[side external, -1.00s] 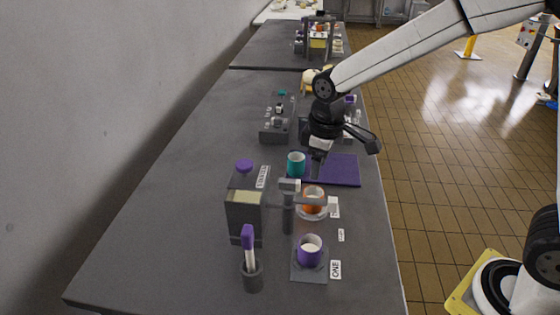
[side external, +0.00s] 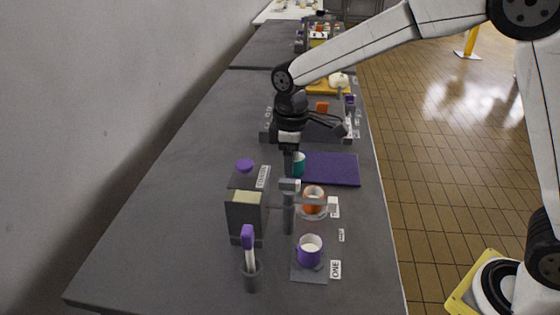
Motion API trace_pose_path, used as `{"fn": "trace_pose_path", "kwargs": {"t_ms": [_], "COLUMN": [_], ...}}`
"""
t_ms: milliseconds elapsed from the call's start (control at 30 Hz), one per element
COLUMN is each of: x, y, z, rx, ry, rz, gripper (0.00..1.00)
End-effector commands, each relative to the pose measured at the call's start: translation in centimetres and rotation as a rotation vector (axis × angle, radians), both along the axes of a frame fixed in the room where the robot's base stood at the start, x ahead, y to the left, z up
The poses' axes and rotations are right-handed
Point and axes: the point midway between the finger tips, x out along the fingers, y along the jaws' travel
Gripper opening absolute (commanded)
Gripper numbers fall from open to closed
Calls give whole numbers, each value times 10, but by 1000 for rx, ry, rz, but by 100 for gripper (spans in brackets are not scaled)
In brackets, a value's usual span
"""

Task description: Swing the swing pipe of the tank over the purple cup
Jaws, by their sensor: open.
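The tank (side external: 246,213) is a grey box with a purple cap, at the left centre of the side view. Its swing pipe has an upright grey post (side external: 289,215) and a level arm (side external: 308,201) reaching right across the orange cup (side external: 313,192). The purple cup (side external: 309,256) stands upright nearer the camera, on a grey pad labelled ONE, clear of the pipe arm. My gripper (side external: 289,168) is open and points down, just behind the pipe's top block in the picture. The fingertips are small, and whether they touch the pipe cannot be told.
A teal cup (side external: 299,159) is partly hidden by my gripper. A purple mat (side external: 332,170) lies to the right. A holder (side external: 252,279) with a purple-handled tool stands at front left. Racks (side external: 333,132) stand farther back. The table's left side is bare.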

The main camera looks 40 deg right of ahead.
Motion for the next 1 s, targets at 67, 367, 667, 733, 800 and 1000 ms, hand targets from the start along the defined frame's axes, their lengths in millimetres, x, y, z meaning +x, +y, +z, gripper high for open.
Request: {"fn": "trace_pose_path", "kwargs": {"t_ms": [67, 367, 667, 733, 800, 1000], "x": [0, 0, 0, 0, 0, 0], "y": [0, 0, 0, 0, 0, 0], "z": [-10, -46, -59, -59, -59, -58], "rx": [-1, -1, 0, 0, 0, 0], "ry": [2, 1, -1, -1, -1, -1], "rz": [0, -1, -1, -1, -1, -1], "gripper": [59, 59, 59, 59, 59, 14]}}
